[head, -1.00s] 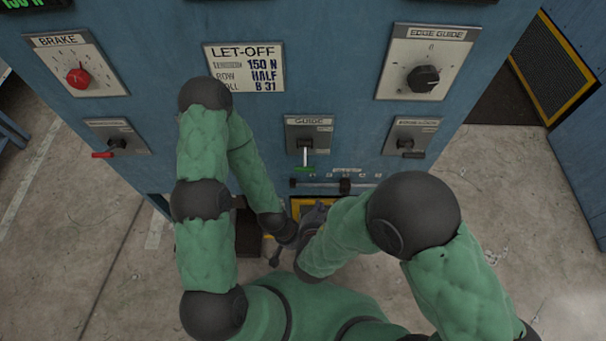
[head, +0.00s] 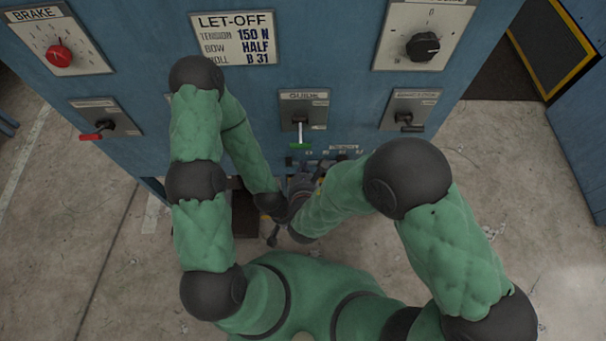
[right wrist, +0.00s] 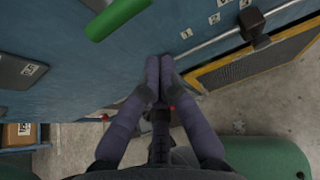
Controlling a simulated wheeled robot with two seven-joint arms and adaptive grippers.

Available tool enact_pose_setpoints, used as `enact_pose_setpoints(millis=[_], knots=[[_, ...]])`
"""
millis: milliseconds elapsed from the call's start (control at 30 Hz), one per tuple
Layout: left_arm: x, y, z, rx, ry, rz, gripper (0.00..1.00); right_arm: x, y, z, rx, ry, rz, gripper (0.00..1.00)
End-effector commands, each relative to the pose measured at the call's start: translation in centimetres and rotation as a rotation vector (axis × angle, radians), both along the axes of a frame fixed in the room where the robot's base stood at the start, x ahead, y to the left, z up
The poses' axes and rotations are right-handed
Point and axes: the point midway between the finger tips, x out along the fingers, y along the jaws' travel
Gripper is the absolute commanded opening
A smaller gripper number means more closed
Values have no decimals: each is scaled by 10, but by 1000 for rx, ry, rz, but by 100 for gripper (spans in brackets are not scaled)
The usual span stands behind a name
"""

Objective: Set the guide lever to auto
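The guide lever (head: 300,132) has a green grip and a pale stem. It sticks out and downward from its grey plate (head: 304,108), marked GUIDE, on the blue machine front. The plate's small position marks are too small to read. In the right wrist view the green grip (right wrist: 118,18) shows at the top, left of and beyond my fingertips. My right gripper (head: 308,180) is below the lever, apart from it. In the right wrist view its two fingers (right wrist: 159,68) are together with nothing seen between them. My left gripper (head: 271,236) hangs low, small and partly hidden.
A red-handled lever (head: 97,131) is at left and a black-handled lever (head: 408,124) at right. Above are the brake knob (head: 58,56) and edge guide knob (head: 422,46). A slider rail (right wrist: 212,40) runs below the guide lever, near my right fingers.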

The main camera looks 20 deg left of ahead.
Motion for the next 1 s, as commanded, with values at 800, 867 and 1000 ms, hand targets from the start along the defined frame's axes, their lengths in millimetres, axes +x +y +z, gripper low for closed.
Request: enact_pose_setpoints(millis=[800, 867, 1000], knots=[[0, 0, -19, 0, 0, 0, 0, 33, 9, 17, -1, 2, 0, 0], [0, 0, -19, 0, 0, 0, 0, 33, 9, 17, -1, 2, 0, 0], [0, 0, -19, 0, 0, 0, 0, 33, 9, 17, 0, 1, 0, 0]])
